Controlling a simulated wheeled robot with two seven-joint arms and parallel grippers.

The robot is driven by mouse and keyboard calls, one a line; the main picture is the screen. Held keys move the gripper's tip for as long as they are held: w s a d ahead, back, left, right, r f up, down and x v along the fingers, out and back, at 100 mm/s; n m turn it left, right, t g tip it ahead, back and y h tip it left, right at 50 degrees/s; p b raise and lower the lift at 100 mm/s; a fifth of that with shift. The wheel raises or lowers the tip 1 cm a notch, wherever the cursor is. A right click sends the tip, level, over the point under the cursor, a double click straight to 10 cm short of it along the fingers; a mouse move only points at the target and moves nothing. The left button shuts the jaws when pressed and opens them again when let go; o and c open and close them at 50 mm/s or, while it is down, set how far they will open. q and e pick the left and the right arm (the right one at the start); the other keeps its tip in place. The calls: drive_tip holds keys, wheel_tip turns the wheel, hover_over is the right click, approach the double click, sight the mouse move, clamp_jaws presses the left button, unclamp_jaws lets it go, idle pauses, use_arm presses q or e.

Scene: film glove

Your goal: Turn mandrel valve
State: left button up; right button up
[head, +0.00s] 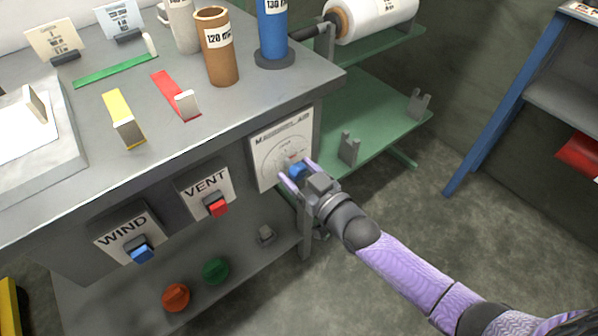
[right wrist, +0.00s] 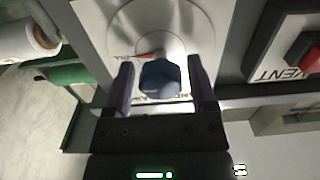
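The mandrel valve is a blue knob (head: 297,171) on a white dial plate (head: 268,146) marked "Mandrel Air", on the front of the grey bench. In the right wrist view the blue knob (right wrist: 160,80) sits between the two fingers, with a red pointer (right wrist: 140,55) beside it. My right gripper (head: 296,175) is at the dial with its fingers on either side of the knob. In the right wrist view the gripper (right wrist: 160,88) is open, with a visible gap between each finger and the knob. My left gripper is not in view.
A VENT switch (head: 216,207) and a WIND switch (head: 142,252) are left of the dial. Brown (head: 220,60) and blue (head: 272,35) cylinders stand on the bench top. A green shelf (head: 375,115) is behind.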

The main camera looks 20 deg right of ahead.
clamp_jaws()
